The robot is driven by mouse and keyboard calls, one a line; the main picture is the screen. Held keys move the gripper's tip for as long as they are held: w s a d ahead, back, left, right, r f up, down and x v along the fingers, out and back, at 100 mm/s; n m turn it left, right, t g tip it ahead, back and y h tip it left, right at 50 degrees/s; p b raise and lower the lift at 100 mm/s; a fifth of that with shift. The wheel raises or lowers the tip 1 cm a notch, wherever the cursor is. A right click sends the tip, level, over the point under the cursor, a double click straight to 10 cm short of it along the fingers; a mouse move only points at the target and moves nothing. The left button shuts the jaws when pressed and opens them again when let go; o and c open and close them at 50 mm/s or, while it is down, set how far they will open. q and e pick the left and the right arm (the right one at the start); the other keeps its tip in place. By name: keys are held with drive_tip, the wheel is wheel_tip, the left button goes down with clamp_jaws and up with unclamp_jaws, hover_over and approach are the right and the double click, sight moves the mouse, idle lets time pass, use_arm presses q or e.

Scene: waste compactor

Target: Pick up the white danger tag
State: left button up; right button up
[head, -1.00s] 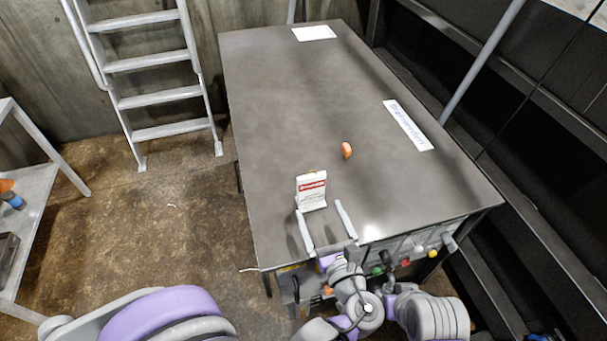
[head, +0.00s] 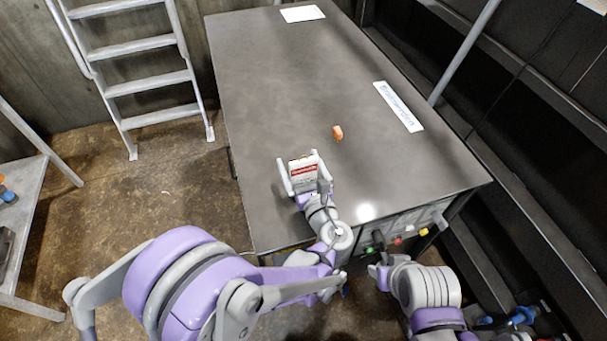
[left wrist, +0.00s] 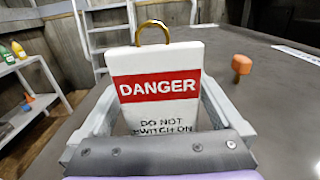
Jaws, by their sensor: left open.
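The white danger tag (head: 303,171) stands upright near the front left of the dark table (head: 290,80). It has a red band reading DANGER and a brass shackle on top, clear in the left wrist view (left wrist: 157,90). My left gripper (head: 300,172) is open, with one finger on each side of the tag. In the left wrist view gaps show beside the tag's upper part; its lower edge is hidden by the gripper's palm. My right arm shows at the lower right of the head view, but I cannot make out its fingers.
An orange object (head: 338,132) lies on the table beyond the tag. A white labelled strip (head: 398,106) and a white sheet (head: 302,13) also lie there. A button panel (head: 405,228) is on the table's front. A ladder (head: 135,65) and shelf (head: 25,190) stand at left.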

use_arm(q)
drive_tip(key=c, duration=1.1)
